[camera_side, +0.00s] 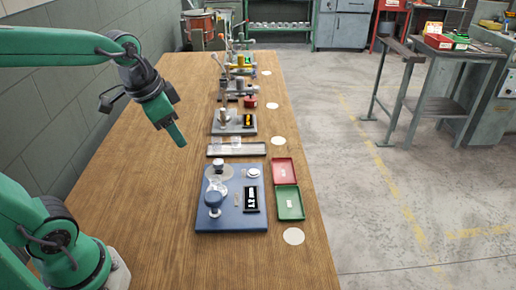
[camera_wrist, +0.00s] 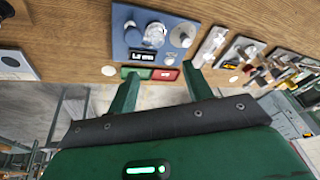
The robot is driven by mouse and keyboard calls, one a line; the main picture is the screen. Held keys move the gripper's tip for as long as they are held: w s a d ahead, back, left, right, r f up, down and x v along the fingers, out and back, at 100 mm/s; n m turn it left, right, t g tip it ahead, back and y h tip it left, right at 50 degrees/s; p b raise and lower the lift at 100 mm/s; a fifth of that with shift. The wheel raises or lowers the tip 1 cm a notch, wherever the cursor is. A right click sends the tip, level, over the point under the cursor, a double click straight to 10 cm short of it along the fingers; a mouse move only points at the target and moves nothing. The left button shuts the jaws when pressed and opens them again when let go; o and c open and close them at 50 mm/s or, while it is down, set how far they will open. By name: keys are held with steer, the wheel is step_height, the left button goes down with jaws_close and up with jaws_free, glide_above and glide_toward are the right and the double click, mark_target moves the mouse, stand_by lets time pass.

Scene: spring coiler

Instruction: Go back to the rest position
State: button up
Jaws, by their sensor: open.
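My gripper (camera_side: 178,134) hangs in the air above the wooden table (camera_side: 140,215), to the left of the row of stations. In the wrist view my gripper (camera_wrist: 160,88) shows two green fingers spread apart with nothing between them. The fingers touch nothing. The blue station (camera_side: 232,222) with its small devices and black display stands on the table below and to the right of my gripper. It also shows in the wrist view (camera_wrist: 122,16), beyond the fingertips.
A red tray (camera_side: 284,172) and a green tray (camera_side: 290,203) lie right of the blue station. A long narrow tray (camera_side: 237,150) and a grey station (camera_side: 233,123) stand farther back. More stations line the table beyond. The table's left side is clear.

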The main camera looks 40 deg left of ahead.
steer(key=s+d+n+t, duration=0.1)
steer(key=s+n, duration=0.2)
steer(key=s, duration=0.3)
steer(key=shift+s+d+t, duration=0.2)
steer(key=shift+s+t, duration=0.1)
steer(key=shift+s, duration=0.05)
